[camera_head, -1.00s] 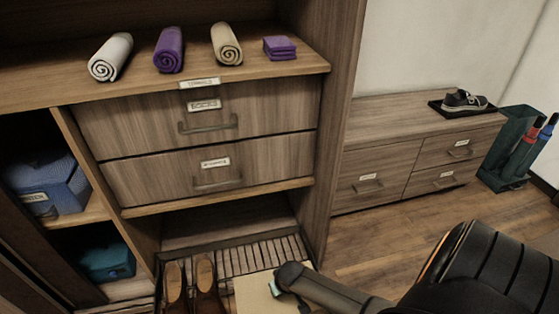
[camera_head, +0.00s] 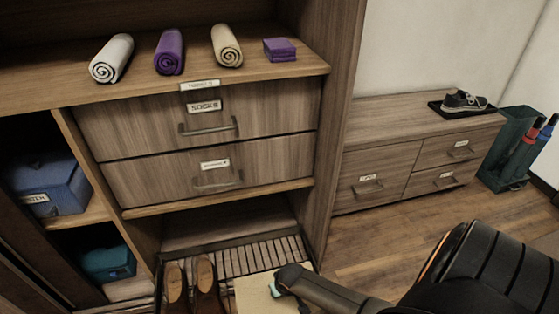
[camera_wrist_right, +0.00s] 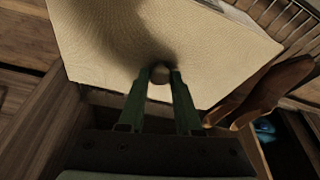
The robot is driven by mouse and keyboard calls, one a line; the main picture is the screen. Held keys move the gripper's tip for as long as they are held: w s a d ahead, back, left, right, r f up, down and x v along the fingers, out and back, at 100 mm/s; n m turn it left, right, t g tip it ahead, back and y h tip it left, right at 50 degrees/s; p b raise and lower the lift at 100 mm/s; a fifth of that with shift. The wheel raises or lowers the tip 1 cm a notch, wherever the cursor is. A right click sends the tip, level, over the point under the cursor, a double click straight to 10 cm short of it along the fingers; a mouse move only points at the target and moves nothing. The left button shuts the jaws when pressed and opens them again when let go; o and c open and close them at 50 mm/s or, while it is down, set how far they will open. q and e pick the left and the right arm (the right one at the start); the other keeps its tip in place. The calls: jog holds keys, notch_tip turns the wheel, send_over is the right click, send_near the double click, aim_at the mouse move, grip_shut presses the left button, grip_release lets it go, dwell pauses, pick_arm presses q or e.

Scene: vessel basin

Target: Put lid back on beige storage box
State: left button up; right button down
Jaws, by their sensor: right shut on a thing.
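The beige lid (camera_wrist_right: 110,50) fills the upper part of the right wrist view as a flat woven panel with a round knob (camera_wrist_right: 160,73). My right gripper (camera_wrist_right: 160,78) is shut on this knob, its two green fingers on either side of it. In the head view the beige lid (camera_head: 255,296) shows at the bottom edge, beside my right arm's end (camera_head: 288,280). The beige storage box itself cannot be made out apart from the lid. My left gripper is not in view.
Brown shoes (camera_head: 206,285) stand on a slatted rack (camera_head: 262,255) left of the lid. Above are two drawers (camera_head: 205,130) and a shelf with rolled towels (camera_head: 168,52). Blue (camera_head: 58,188) and teal (camera_head: 108,262) boxes sit in left cubbies.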

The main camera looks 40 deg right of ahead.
dwell(0.7)
jog(key=c, duration=0.5)
grip_release()
jog(key=shift+o, duration=0.2)
jog(key=shift+f, duration=0.1)
jog(key=o, duration=0.4)
